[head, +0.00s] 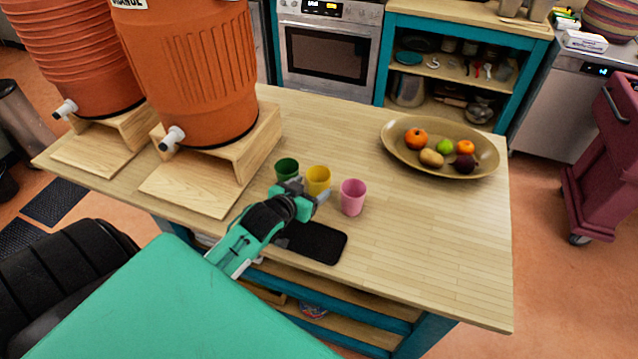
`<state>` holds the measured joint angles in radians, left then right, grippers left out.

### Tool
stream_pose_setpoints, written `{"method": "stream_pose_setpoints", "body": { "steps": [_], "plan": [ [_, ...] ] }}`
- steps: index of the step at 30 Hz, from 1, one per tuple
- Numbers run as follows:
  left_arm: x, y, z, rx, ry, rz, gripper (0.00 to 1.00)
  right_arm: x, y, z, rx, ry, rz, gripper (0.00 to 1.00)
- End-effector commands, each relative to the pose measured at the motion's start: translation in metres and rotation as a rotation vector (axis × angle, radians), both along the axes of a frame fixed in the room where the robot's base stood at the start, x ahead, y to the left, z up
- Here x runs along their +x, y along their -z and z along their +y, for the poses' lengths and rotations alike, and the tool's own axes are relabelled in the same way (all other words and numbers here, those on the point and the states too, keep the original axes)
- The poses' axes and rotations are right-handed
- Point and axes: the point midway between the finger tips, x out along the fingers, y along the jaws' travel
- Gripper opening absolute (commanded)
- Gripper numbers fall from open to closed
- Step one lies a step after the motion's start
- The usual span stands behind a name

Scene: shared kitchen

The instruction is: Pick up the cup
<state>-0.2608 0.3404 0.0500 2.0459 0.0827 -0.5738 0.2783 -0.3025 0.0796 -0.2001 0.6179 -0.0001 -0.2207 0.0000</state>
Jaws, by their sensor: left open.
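Three cups stand upright in a row on the wooden table: a green cup (287,168), a yellow cup (318,179) and a pink cup (353,198). My left gripper (322,196) is open, just in front of the yellow cup and to the left of the pink one. It hides the lower part of the green cup and the base of the yellow cup. I cannot tell whether it touches a cup. My right gripper is not in view.
A black mat (318,244) lies at the table's front edge. Two orange drink coolers (200,75) stand on wooden stands at the left. An oval fruit bowl (390,137) is at the back right. The right part of the table (440,240) is clear.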

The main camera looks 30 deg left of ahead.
Motion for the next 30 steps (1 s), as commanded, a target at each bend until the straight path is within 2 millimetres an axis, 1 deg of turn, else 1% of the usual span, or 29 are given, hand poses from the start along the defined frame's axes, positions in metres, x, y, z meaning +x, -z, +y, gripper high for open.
{"method": "stream_pose_setpoints", "body": {
  "steps": [1,4,10,15,18,25,29,30],
  "plan": [
    [0.002,0.000,0.000,0.000,0.000,0.000,0.69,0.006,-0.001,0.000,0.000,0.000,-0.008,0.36],
    [0.007,0.000,0.001,0.000,0.000,0.000,0.69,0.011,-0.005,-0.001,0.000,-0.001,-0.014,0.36],
    [0.031,0.004,0.005,0.000,-0.001,0.000,0.69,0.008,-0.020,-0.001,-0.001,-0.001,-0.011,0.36],
    [0.048,0.012,0.005,0.000,0.000,0.000,0.69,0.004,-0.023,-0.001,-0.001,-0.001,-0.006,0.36],
    [0.051,0.015,0.005,0.000,0.000,-0.001,0.69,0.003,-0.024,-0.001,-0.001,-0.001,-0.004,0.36],
    [0.051,0.016,0.005,0.001,0.000,0.000,0.69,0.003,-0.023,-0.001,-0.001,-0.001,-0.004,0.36],
    [0.051,0.015,0.005,0.000,0.000,0.000,0.44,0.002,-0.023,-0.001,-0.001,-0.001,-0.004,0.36],
    [0.051,0.015,0.005,0.000,0.000,0.000,0.36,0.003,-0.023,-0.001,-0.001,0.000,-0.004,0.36]
  ]
}}
